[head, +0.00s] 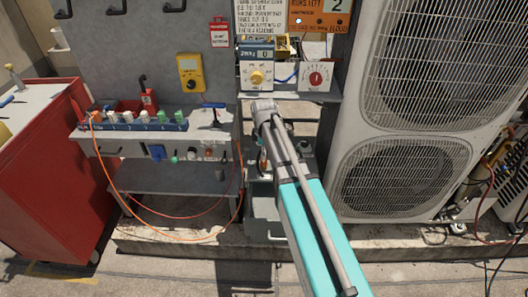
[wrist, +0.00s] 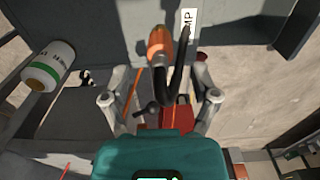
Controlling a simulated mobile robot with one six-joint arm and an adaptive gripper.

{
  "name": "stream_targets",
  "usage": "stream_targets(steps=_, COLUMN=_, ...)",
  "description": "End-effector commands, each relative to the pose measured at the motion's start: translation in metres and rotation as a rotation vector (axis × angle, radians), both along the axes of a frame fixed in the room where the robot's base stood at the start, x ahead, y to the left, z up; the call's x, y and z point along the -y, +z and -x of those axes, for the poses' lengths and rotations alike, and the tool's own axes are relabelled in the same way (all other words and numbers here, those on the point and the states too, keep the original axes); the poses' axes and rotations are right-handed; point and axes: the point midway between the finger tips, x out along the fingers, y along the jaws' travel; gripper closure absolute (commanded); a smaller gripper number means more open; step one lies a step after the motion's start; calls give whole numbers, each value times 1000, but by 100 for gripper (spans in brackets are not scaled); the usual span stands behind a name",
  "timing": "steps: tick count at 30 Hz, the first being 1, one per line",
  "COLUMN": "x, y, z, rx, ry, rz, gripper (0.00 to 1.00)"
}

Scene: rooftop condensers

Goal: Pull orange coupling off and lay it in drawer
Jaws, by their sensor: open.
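In the wrist view an orange coupling (wrist: 159,46) stands against a grey panel, with a dark curved hose or handle beside and below it. My gripper (wrist: 158,82) is open, its two fingers spread left and right. The coupling is beyond the fingertips, roughly centred between them, and nothing is held.
A workbench (head: 107,142) with a row of coloured fittings (head: 145,119) is at left, beside a red cabinet (head: 45,170). A large condenser unit (head: 345,130) stands close on the right. An orange hose (head: 125,202) hangs in front of the bench. A green-banded cylinder (wrist: 50,68) lies left of my fingers.

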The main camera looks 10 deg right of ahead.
Motion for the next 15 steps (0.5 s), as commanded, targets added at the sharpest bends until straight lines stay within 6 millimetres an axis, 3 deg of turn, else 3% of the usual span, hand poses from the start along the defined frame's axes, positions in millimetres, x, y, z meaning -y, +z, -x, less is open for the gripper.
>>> stream_targets(steps=6, x=0, y=-22, z=0, rx=0, ry=0, rz=0, gripper=23)
stream_targets(steps=15, x=0, y=-37, z=0, rx=0, ry=0, rz=0, gripper=23)
